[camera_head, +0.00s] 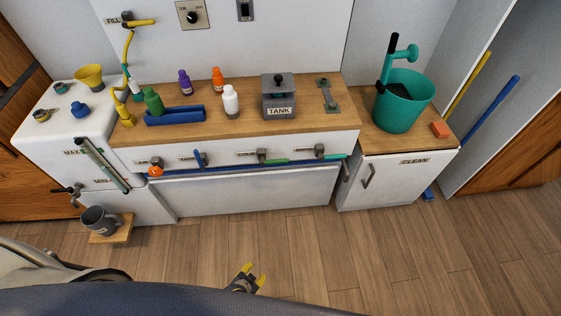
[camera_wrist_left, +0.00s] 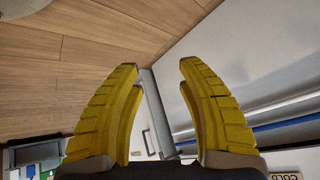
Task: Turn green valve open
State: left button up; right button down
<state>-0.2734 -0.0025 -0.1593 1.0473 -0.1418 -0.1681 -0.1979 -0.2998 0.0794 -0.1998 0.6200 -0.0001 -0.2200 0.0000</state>
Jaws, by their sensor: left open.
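Several valves line the counter's front edge in the head view. Green lever parts show beside the COLD valve (camera_head: 262,155) and beside the valve (camera_head: 319,151) to its right; I cannot tell for sure which is the green valve. Their exact lever angles are too small to read. My left gripper (camera_head: 254,275) hangs over the floor, in front of and apart from the counter. In the left wrist view its yellow fingers (camera_wrist_left: 159,66) are spread and empty. The COLD label (camera_wrist_left: 285,176) shows upside down at the lower right there. My right gripper is not in view.
A blue rail (camera_head: 225,168) runs along the counter front below the valves. The counter (camera_head: 205,135) holds several bottles and a TANK box (camera_head: 279,108). A green bucket (camera_head: 403,112) stands on the right cabinet. A grey mug (camera_head: 100,221) sits lower left. The wooden floor (camera_head: 400,245) is clear.

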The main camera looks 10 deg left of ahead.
pick_arm(q)
jog(key=w+d+r+m+t, duration=0.2)
jog(key=w+r+m+t, duration=0.15)
jog(key=w+r, duration=0.85)
jog(key=m+t, duration=0.6)
jog(key=m, duration=0.3)
send_near(280, 162)
jog(key=shift+n+g, duration=0.25)
jog(key=w, duration=0.3)
jog(key=w+f, duration=0.1)
jog(key=w, duration=0.3)
jog(key=w+d, duration=0.1)
jog(key=w, duration=0.3)
jog(key=shift+f, duration=0.35)
jog(key=shift+c, duration=0.5)
grip_shut()
